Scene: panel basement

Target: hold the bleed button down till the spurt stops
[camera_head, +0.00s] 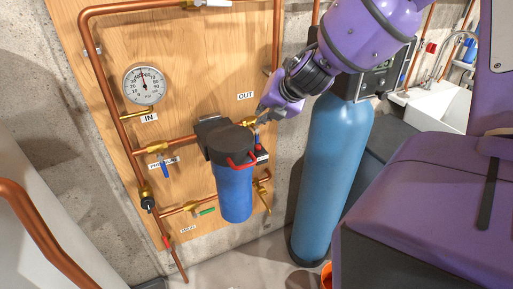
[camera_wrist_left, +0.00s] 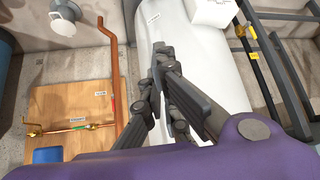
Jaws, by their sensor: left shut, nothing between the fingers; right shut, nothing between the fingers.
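A blue filter housing (camera_head: 234,190) with a black cap (camera_head: 226,140) hangs on the wooden panel (camera_head: 190,75). A red curved handle (camera_head: 241,163) shows at the cap's front right. I cannot make out the bleed button or any spurt. My right gripper (camera_head: 262,108) is shut and empty, just above and right of the cap, by the brass fitting under the OUT label (camera_head: 245,96). Whether its tips touch anything there I cannot tell. My left gripper (camera_wrist_left: 160,62) is shut and empty, in front of a white rounded tank (camera_wrist_left: 205,65) in the left wrist view.
A pressure gauge (camera_head: 145,86) and copper pipes with valves, one with a blue lever (camera_head: 165,170), line the panel. A tall blue tank (camera_head: 328,170) stands right of it, a white sink (camera_head: 440,105) behind. An orange bucket (camera_head: 326,276) shows at the bottom edge.

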